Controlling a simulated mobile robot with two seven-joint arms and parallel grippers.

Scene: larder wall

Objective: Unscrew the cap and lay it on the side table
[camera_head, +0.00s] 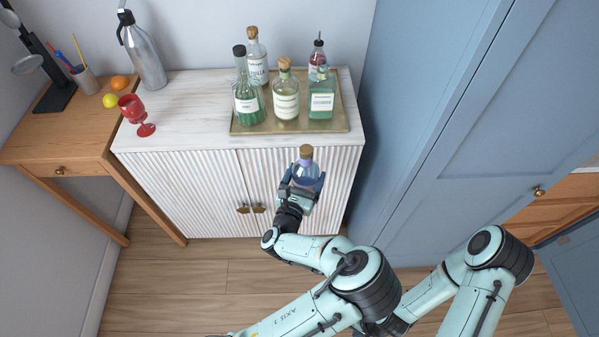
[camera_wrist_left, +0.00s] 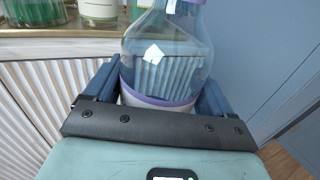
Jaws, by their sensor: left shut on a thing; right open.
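My left gripper (camera_head: 305,185) is shut on a clear bluish bottle (camera_head: 306,172) and holds it upright in front of the white cabinet. The bottle (camera_wrist_left: 168,52) also shows in the left wrist view, with purple bands at its neck and base, between the fingers of the left gripper (camera_wrist_left: 160,95). A brown cap (camera_head: 306,151) sits on top of the bottle in the head view. The wooden side table (camera_head: 38,135) stands at the left. I see part of my right arm at the lower right, but no right gripper can be made out.
The white fluted cabinet (camera_head: 180,115) bears a brass tray (camera_head: 240,128) with several bottles, a red goblet (camera_head: 133,110) and a steel jug (camera_head: 143,55). The side table holds a lemon (camera_head: 110,100), an orange (camera_head: 120,82), a pencil cup (camera_head: 87,80) and a black stand. Blue doors (camera_head: 450,120) close the right.

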